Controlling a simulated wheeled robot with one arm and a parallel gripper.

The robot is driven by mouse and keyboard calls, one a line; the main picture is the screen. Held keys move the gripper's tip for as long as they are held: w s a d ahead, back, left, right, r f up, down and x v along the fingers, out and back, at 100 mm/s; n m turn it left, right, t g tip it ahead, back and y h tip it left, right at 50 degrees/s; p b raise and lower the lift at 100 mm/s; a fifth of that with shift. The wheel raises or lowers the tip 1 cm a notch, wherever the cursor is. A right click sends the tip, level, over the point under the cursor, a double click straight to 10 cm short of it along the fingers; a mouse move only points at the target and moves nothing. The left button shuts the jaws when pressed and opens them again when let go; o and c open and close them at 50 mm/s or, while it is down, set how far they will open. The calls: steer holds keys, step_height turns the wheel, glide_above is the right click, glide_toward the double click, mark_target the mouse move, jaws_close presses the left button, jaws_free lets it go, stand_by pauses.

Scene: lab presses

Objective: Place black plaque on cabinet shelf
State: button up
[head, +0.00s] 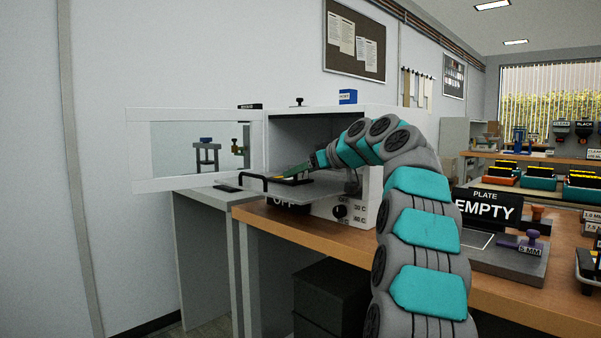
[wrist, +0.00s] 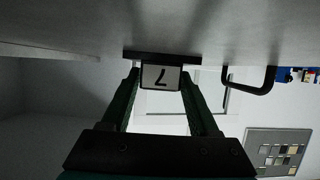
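The black plaque (wrist: 160,56) shows in the wrist view as a flat black plate with a raised block and a white label marked 7, upside down. My gripper (wrist: 160,78) has its two fingers at either side of this block, seemingly touching it. The cabinet (head: 378,185) stands open on the bench in the head view. Its grey shelf (head: 325,188) sticks out at the front with a black handle. My gripper (head: 298,172) is low over this shelf. The plaque is at the shelf surface; whether it bears on it I cannot tell.
The cabinet's windowed door (head: 196,180) is swung open to the left. A blue box (head: 347,96) stands on the cabinet top.

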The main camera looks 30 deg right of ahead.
steer(key=o, duration=0.3)
steer(key=shift+r, duration=0.1)
steer(key=shift+r, duration=0.15)
steer(key=shift+s+d, duration=0.1)
steer(key=shift+s, duration=0.25)
steer(key=v, duration=1.1)
steer(key=shift+d+r+b, duration=0.15)
steer(key=shift+b, duration=0.15)
